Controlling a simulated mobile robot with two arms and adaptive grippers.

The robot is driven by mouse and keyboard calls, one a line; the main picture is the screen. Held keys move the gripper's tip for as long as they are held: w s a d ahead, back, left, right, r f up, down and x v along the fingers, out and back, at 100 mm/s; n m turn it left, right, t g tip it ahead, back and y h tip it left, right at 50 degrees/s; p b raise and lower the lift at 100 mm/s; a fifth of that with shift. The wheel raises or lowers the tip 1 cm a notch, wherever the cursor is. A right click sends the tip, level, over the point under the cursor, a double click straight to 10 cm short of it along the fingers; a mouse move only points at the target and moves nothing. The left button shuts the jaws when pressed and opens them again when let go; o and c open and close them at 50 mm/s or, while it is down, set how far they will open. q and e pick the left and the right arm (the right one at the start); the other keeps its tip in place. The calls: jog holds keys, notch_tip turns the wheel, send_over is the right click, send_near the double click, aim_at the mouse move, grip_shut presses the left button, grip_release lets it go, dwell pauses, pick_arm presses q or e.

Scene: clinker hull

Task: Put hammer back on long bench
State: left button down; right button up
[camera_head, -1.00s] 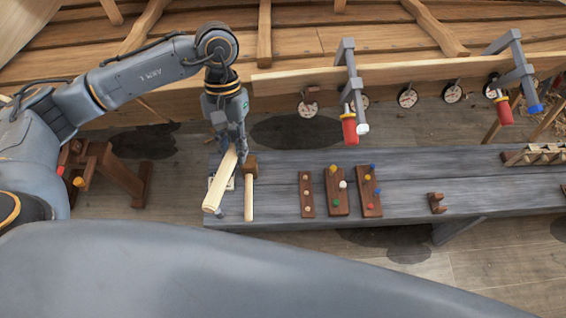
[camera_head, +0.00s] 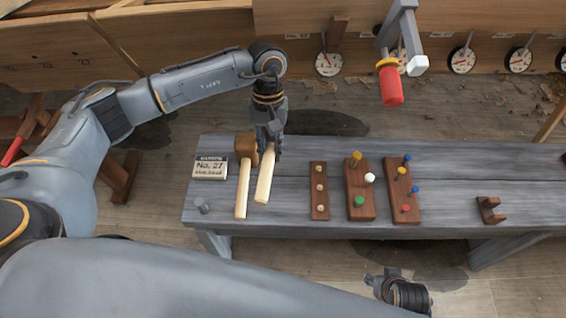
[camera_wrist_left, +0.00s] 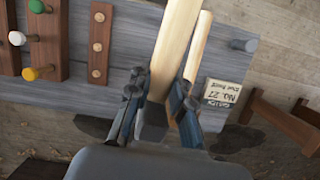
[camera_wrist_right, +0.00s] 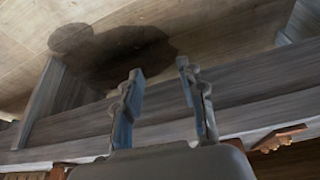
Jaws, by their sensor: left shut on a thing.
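My left gripper (camera_head: 268,147) is over the left part of the long grey bench (camera_head: 450,190). It is shut on the hammer (camera_head: 266,178), whose pale handle points toward the bench's front edge. In the left wrist view the handle (camera_wrist_left: 176,45) runs out from between the fingers, with a dark grey block at its near end. The fingers partly hide that end. I cannot tell if the hammer touches the bench top. A mallet (camera_head: 246,149) with a brown head lies close to its left. My right gripper (camera_wrist_right: 160,70) is open and empty, in front of the bench.
A "No. 27" card (camera_head: 210,168) and a small grey piece (camera_head: 202,205) are left of the mallet. Peg blocks (camera_head: 319,190) (camera_head: 360,190) (camera_head: 402,190) stand to the right, then a brown notched block (camera_head: 491,210). A red-handled clamp (camera_head: 390,82) hangs behind the bench.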

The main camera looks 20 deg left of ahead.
pick_arm(q)
jog(key=w+f+b, duration=0.2)
jog(key=f, duration=0.1)
jog(key=w+f+b, duration=0.1)
jog(key=b, duration=0.1)
jog(key=shift+d+f, duration=0.35)
pick_arm(e)
notch_tip(320, 180, up, 9)
jog(key=t+b, duration=0.2)
jog(key=b, duration=0.3)
pick_arm(q)
jog(key=shift+n+t, duration=0.4)
jog(key=shift+n, duration=0.1)
jog(key=w+f+b, duration=0.1)
jog(key=f, duration=0.2)
jog(key=w+f+b, duration=0.1)
jog(key=f, duration=0.2)
jog(key=f+b, duration=0.1)
jog(key=f, duration=0.2)
jog(key=shift+w+d+f, duration=0.35)
jog(key=shift+w, duration=0.05)
jog(key=shift+f, duration=0.3)
pick_arm(e)
jog(key=w+a+r+t+y, duration=0.3)
jog(key=w+a+r+t, duration=0.2)
jog(key=w+r+t, duration=0.5)
jog(key=shift+w+a+r, duration=0.15)
jog(key=shift+w+r, duration=1.25)
jog(key=shift+w, duration=0.15)
